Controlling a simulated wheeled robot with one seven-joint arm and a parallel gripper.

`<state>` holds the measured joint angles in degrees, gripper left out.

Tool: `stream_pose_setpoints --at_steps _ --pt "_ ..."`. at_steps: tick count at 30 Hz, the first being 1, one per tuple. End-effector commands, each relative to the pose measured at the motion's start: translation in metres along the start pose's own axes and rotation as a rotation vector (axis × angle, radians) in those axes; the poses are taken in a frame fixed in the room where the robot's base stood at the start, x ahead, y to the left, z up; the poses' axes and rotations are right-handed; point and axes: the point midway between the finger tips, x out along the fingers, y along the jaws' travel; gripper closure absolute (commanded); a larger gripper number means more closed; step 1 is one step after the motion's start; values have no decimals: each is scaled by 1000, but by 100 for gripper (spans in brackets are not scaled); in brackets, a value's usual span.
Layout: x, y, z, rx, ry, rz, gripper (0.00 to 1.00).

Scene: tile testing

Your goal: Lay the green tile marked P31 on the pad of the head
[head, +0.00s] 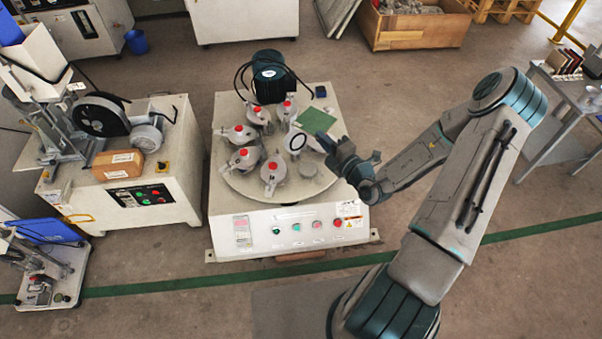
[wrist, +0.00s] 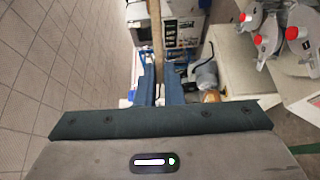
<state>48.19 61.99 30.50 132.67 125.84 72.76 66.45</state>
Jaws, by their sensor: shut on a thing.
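A green tile (head: 316,120) is at the tips of my gripper (head: 327,141), over the right rear of the round table of the white machine in the head view. Any marking on it is too small to read. In the wrist view my gripper (wrist: 160,88) is shut on the tile, which shows edge-on as a thin tan strip (wrist: 157,40) between the blue fingers. Several grey heads with red knobs (head: 245,157) ring the round table (head: 300,186). A white disc with a dark rim (head: 294,141) lies just left of my gripper; I cannot tell if it is the pad.
A dark motor (head: 268,74) stands at the back of the machine. A white bench (head: 160,203) with an orange-brown block (head: 117,164) is at left. A steel table (head: 560,125) stands at right.

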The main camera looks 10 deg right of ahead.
Motion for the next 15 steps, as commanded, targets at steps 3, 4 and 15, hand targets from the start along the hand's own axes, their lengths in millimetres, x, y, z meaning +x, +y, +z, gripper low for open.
stream_pose_setpoints --at_steps 3,4,15 --pt "12 -48 7 0 -8 -9 100" --pt "15 -58 9 1 -10 -11 100" --pt "54 -164 33 4 -41 -25 100"
